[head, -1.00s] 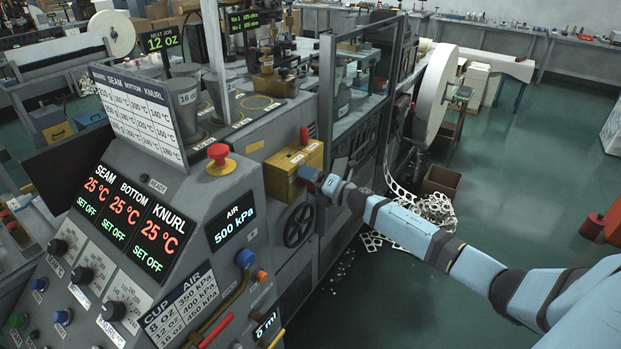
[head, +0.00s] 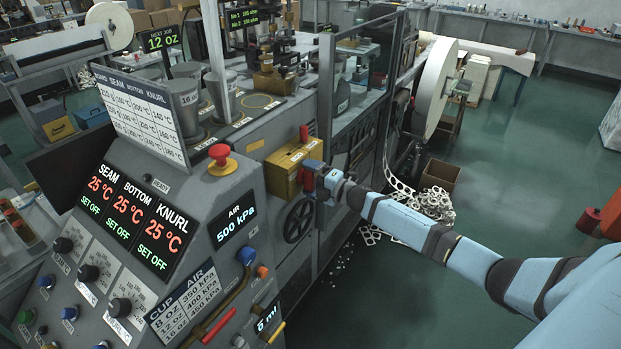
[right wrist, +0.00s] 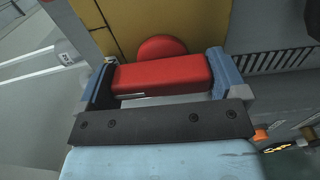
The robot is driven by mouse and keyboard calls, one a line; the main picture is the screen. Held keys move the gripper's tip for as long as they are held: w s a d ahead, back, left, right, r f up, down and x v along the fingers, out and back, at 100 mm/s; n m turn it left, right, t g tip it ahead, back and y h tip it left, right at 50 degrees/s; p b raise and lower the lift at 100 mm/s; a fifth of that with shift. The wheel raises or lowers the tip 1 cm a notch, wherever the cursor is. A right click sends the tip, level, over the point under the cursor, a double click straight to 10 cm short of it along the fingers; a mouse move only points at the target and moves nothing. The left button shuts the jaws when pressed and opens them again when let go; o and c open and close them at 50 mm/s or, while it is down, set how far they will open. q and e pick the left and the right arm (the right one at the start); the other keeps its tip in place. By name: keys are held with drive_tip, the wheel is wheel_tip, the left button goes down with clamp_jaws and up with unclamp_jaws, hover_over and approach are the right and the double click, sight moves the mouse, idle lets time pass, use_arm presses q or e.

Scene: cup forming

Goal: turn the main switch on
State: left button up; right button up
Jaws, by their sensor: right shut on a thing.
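The main switch is a yellow box (head: 284,172) on the right end of the grey machine panel. Its red handle (right wrist: 160,74) lies level across the right wrist view, in front of a round red hub on the yellow face. My right gripper (right wrist: 168,76) is shut on this handle, with one blue-tipped finger at each end of it. In the head view my right gripper (head: 314,178) is at the box's right face, and a bit of red shows between the fingers. My left gripper is out of view.
A red mushroom button (head: 220,158) sits on the panel left of the box. A black handwheel (head: 299,221) is just below my right gripper. A glazed guard frame (head: 358,110) stands behind. The green floor (head: 500,180) to the right is mostly clear.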

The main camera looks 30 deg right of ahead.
drive_tip(key=o, duration=0.6)
drive_tip(key=b+v, duration=0.2)
drive_tip(key=v, duration=1.2)
